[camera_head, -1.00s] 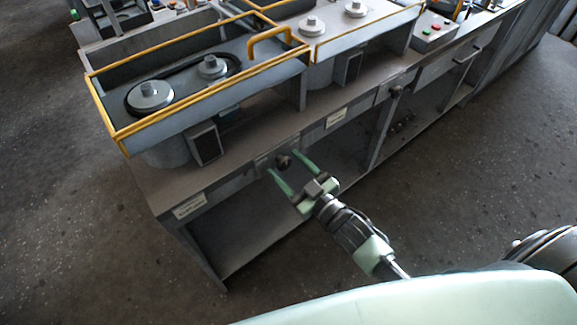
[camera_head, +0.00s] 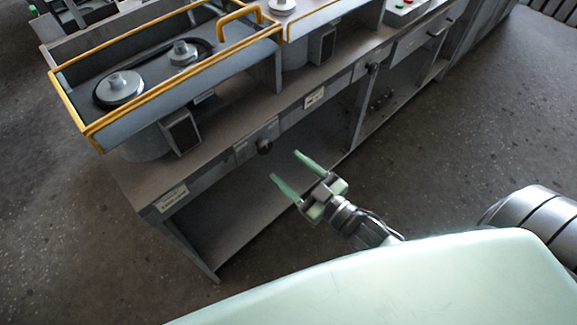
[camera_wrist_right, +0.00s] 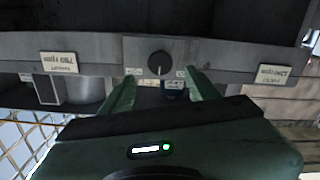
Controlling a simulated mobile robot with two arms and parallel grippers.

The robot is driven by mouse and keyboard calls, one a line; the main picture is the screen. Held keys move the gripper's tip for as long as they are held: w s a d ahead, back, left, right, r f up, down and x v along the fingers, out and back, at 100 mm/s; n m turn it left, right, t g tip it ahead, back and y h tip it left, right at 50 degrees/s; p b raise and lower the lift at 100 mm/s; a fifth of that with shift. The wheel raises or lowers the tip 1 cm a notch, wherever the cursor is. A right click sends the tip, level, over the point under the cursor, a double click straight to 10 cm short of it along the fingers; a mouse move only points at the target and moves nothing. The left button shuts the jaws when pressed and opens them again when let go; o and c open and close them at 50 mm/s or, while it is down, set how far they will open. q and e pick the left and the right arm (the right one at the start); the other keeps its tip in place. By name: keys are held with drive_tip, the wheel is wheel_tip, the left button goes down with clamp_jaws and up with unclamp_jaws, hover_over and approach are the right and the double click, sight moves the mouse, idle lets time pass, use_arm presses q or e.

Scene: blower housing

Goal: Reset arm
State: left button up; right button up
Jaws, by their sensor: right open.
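My right gripper (camera_head: 292,172) is open and empty, its two green fingers pointing toward the front of the workbench. In the head view it is apart from a dark round knob (camera_head: 264,147) on the bench's front panel, to the lower right of it. The right wrist view shows the same knob (camera_wrist_right: 159,63) above and between the open fingers (camera_wrist_right: 158,88), with nothing held between them. My left gripper is not in view.
The long grey workbench (camera_head: 217,128) carries a yellow-railed belt-and-pulley unit (camera_head: 165,75). White labels (camera_head: 171,198) mark its front. Open shelf space (camera_head: 235,215) lies below. The speckled floor (camera_head: 455,140) right of the gripper is clear.

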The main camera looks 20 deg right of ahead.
idle(0.3)
drive_tip(key=s+d+f+m+g+h, duration=0.1)
drive_tip(key=s+d+f+g+h, duration=0.15)
drive_tip(key=f, duration=0.85)
drive_tip(key=s+d+f+m+g+h, duration=0.1)
drive_tip(key=s+f+g, duration=0.25)
drive_tip(key=f, duration=0.65)
drive_tip(key=s+d+f+m+g+h, duration=0.15)
drive_tip(key=s+f, duration=0.25)
drive_tip(key=f, duration=0.7)
drive_tip(key=s+f+g, duration=0.2)
drive_tip(key=s+f, duration=0.3)
drive_tip(key=s, duration=0.3)
drive_tip(key=s+f+g, duration=0.3)
drive_tip(key=s+f, duration=0.2)
drive_tip(key=s, duration=0.3)
drive_tip(key=s+f+g+h, duration=0.1)
drive_tip(key=s+f+g, duration=0.2)
drive_tip(key=s+f, duration=0.3)
drive_tip(key=s, duration=0.3)
drive_tip(key=shift+d+m, duration=0.3)
drive_tip(key=shift+m, duration=0.05)
drive_tip(key=shift+g, duration=0.25)
